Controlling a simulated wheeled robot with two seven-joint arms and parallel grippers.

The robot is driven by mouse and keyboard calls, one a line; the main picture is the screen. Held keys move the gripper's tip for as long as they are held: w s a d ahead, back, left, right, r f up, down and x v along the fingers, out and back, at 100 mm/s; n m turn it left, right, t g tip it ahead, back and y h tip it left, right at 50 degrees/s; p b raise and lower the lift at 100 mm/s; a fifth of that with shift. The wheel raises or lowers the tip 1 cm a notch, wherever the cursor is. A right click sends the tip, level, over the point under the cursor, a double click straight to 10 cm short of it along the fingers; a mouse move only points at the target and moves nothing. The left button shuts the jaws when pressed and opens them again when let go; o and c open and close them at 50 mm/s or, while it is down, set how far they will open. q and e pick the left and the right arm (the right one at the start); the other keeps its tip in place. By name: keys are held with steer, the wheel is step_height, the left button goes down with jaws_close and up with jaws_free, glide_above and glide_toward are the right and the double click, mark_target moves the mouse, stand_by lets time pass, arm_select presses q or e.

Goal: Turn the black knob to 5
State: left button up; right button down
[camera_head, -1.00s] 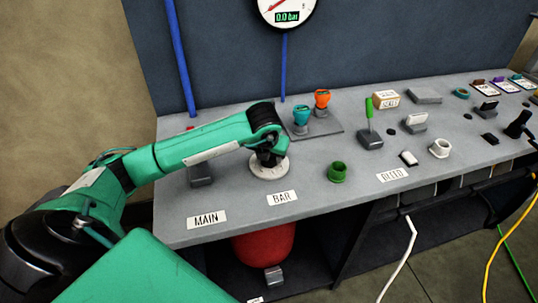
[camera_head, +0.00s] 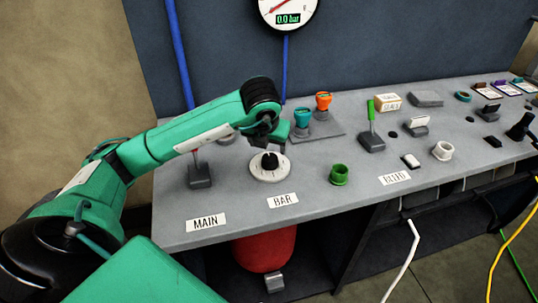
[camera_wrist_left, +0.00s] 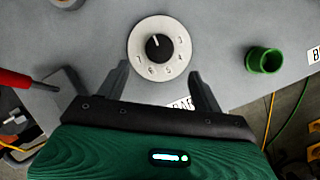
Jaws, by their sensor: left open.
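The black knob (camera_head: 270,161) stands on a round white dial (camera_head: 258,174) behind the BAR label on the grey bench. In the left wrist view the knob (camera_wrist_left: 159,46) has a white mark pointing up and slightly left, away from the digits along the dial's lower rim. The 5 appears near the bottom of the dial (camera_wrist_left: 167,70), in small print. My left gripper (camera_head: 268,138) is above and behind the knob, open and apart from it. Its two fingers (camera_wrist_left: 159,68) show empty in the wrist view, below and to either side of the dial.
A gauge (camera_head: 287,8) on the back panel reads 0.0 bar. A red-handled lever (camera_head: 198,172) stands left of the dial, behind the MAIN label (camera_head: 206,222).

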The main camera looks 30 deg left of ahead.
arm_select(q)
steer(key=shift+v, duration=2.7)
